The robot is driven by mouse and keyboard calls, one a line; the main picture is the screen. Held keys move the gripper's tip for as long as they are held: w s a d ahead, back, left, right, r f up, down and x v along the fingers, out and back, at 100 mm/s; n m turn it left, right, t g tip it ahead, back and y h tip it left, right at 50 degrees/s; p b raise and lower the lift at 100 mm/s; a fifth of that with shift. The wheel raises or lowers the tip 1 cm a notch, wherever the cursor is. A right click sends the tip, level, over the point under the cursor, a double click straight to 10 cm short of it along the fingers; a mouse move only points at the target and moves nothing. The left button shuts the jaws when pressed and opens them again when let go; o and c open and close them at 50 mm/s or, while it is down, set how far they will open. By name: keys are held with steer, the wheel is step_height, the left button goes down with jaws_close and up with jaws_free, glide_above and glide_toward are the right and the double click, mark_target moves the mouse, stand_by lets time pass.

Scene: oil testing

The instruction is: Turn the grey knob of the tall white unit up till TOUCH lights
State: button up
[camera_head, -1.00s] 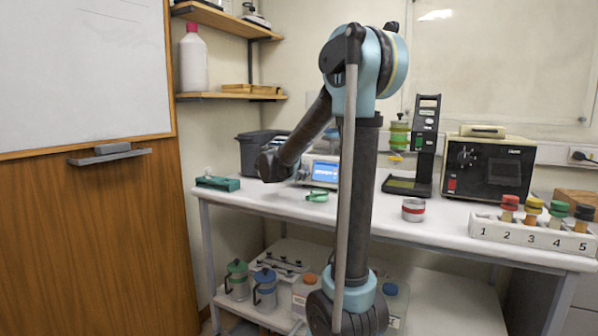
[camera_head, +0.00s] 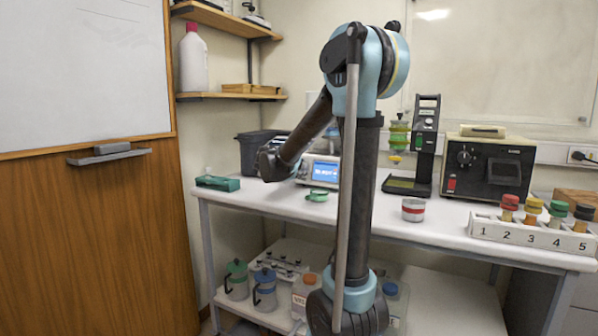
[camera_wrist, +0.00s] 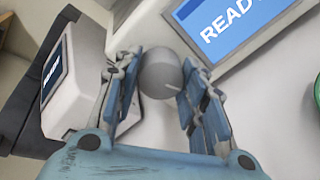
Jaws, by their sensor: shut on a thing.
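The grey knob (camera_wrist: 160,75) is a round knob with a pale index line, on a white panel beside a blue screen (camera_wrist: 232,20) reading "READ", cut off by the picture edge. My gripper (camera_wrist: 160,90) has its blue fingers on both sides of the knob and is shut on it. In the head view, a white unit with a lit blue screen (camera_head: 326,173) stands on the bench behind my arm; its text is too small to read surely. My gripper's fingers cannot be made out there.
Another small white device (camera_wrist: 58,85) with a screen is left of my fingers. A green ring (camera_head: 317,196) lies before the unit and a green tray (camera_head: 218,183) to its left. A red-banded cup (camera_head: 413,210), a black stand (camera_head: 428,150) and a numbered rack (camera_head: 530,234) stand to the right.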

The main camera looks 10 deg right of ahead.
stand_by(0.3)
steer(key=o, duration=1.1)
steer(key=v, duration=1.2)
